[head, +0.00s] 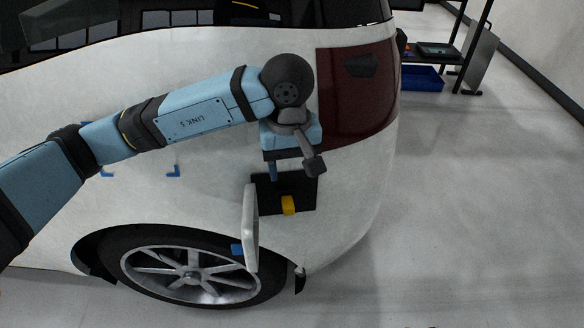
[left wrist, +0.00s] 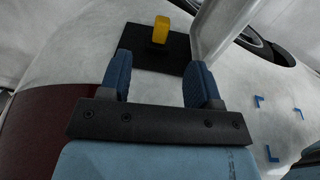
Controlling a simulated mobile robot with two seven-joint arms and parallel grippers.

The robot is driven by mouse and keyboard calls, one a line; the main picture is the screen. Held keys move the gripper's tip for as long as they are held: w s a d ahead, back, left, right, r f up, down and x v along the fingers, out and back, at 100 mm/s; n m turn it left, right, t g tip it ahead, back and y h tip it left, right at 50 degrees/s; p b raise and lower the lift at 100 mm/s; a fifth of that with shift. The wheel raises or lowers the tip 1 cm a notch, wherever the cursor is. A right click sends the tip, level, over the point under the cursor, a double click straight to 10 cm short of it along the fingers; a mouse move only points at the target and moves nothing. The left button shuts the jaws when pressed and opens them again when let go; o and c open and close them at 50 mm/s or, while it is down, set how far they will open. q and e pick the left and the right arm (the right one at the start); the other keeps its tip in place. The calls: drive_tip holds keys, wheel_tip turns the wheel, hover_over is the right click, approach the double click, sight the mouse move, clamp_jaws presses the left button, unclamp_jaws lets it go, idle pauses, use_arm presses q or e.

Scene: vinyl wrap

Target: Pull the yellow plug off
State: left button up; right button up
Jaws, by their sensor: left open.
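The yellow plug (head: 288,204) sits in a dark square recess (head: 306,186) on the side of a white car, above and right of the wheel. It also shows in the left wrist view (left wrist: 160,30) at the top, with the dark panel around it. My left gripper (head: 285,172) is just above the plug in the head view, its fingers pointing down toward the recess. In the left wrist view my left gripper (left wrist: 168,82) has its two blue fingers apart, with nothing between them. The plug lies beyond the fingertips, apart from them. My right gripper is not in view.
An open white flap (head: 250,228) stands out at the left of the recess, close to the gripper. The car's wheel (head: 192,276) is below it. The dark red tail light (head: 357,95) is above right. A rack with a blue bin (head: 422,78) stands far back; floor at right is clear.

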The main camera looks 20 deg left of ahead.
sight(289, 208)
use_arm(q)
drive_tip(key=f, duration=0.4)
drive_tip(key=f+b, duration=0.1)
drive_tip(key=f, duration=0.8)
drive_tip(key=shift+w+a+f+b, duration=0.25)
drive_tip(key=shift+w+a+b, duration=0.05)
drive_tip(key=shift+a+b, duration=0.05)
drive_tip(key=shift+c, duration=0.2)
clamp_jaws()
drive_tip(key=shift+s+d+r, duration=0.1)
drive_tip(key=shift+s+d, duration=0.2)
drive_tip(key=shift+s, duration=0.3)
drive_tip(key=s+d, duration=0.3)
drive_tip(key=s, duration=0.3)
drive_tip(key=shift+r+b, duration=0.4)
drive_tip(key=shift+b, duration=0.05)
idle(0.4)
idle(0.5)
